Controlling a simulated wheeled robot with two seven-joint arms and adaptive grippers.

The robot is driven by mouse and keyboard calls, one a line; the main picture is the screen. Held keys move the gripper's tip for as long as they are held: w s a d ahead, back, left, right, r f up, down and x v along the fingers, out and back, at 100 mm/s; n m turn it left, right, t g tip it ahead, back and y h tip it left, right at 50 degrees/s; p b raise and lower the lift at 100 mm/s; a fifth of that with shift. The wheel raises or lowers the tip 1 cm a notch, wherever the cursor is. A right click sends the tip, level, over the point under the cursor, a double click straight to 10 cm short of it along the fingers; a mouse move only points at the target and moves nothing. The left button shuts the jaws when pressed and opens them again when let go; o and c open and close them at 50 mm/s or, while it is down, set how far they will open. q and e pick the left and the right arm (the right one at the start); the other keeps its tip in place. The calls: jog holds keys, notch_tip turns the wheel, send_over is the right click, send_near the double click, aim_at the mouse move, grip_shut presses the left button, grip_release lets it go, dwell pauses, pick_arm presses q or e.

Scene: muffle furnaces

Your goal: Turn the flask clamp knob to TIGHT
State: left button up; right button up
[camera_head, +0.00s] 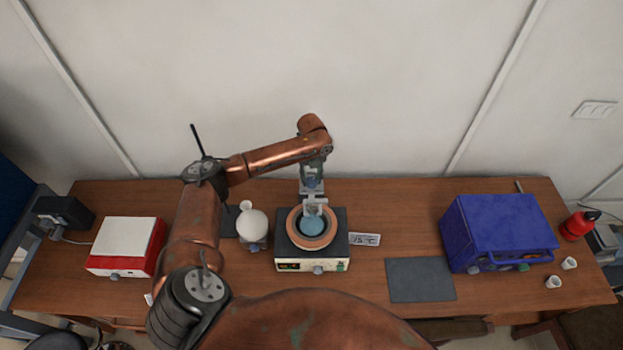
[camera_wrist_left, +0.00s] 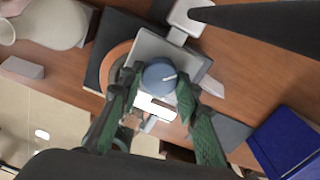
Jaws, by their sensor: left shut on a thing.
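The flask clamp knob (camera_wrist_left: 158,75) is round and blue-grey with a pale pointer line, in front of a grey block in the left wrist view. Its line points to the right and slightly up in that view. My left gripper (camera_head: 314,207) reaches down over the heating bath (camera_head: 291,232), which has a copper-coloured ring and a blue middle. In the left wrist view its green fingers (camera_wrist_left: 159,84) are on both sides of the knob, shut on it. The TIGHT mark cannot be read. My right gripper is not in view.
A white round flask (camera_head: 252,224) stands left of the bath. A small "15 °C" sign (camera_head: 365,240) lies to its right. A red-and-white device (camera_head: 125,245) is at the left, a blue furnace (camera_head: 500,230) at the right. A dark mat (camera_head: 420,280) is bare.

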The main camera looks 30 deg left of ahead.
aim_at(311, 180)
pick_arm(q)
jog(key=shift+r, duration=0.1)
dwell(0.4)
jog(key=o, duration=1.2)
jog(key=shift+c, duration=0.2)
notch_tip(311, 180, up, 12)
